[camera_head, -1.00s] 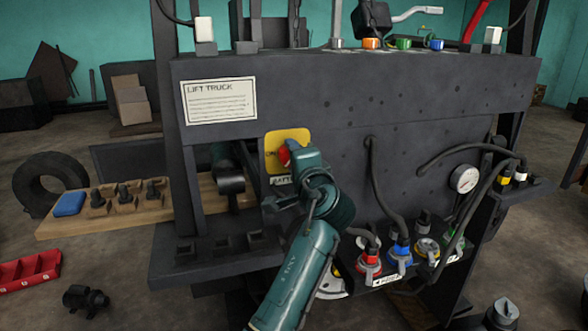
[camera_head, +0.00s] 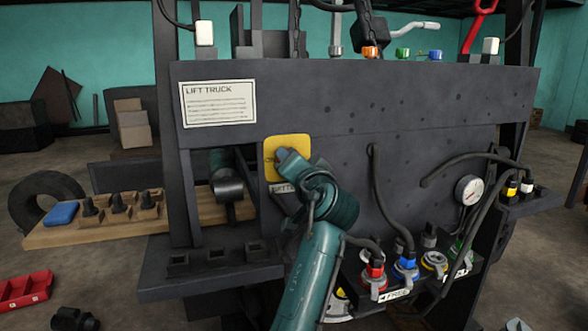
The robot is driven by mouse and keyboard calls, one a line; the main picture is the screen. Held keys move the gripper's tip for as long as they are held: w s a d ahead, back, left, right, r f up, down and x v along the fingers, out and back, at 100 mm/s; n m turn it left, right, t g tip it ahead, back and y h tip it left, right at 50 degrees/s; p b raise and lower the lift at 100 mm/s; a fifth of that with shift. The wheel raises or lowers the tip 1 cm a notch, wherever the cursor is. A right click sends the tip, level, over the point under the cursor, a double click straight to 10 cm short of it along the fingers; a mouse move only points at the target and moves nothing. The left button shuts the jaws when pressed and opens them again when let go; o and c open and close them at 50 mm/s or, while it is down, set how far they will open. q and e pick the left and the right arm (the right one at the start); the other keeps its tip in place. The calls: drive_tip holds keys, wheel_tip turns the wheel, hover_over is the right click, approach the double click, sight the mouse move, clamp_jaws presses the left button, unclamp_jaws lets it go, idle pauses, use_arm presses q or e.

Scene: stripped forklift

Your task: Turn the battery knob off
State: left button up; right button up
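The battery switch's yellow plate (camera_head: 274,150) is on the dark panel, below and right of the LIFT TRUCK label. A partly covered label below the plate begins "BATT". The red knob is hidden behind my gripper, so its position cannot be read. My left gripper (camera_head: 285,156), on a teal arm rising from the bottom middle, is in front of the plate's lower part. Its fingers are seen from behind; whether they touch or grip the knob cannot be told. My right gripper is not in view.
Hoses hang right of the arm, above a ledge of coloured connectors (camera_head: 406,268). A pressure gauge (camera_head: 468,189) is farther right. A dark cylinder (camera_head: 228,188) sits in the opening to the left. A wooden board (camera_head: 185,213) juts out left.

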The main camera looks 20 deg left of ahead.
use_arm(q)
drive_tip(key=shift+r, duration=0.1)
idle(0.4)
drive_tip(key=o, duration=1)
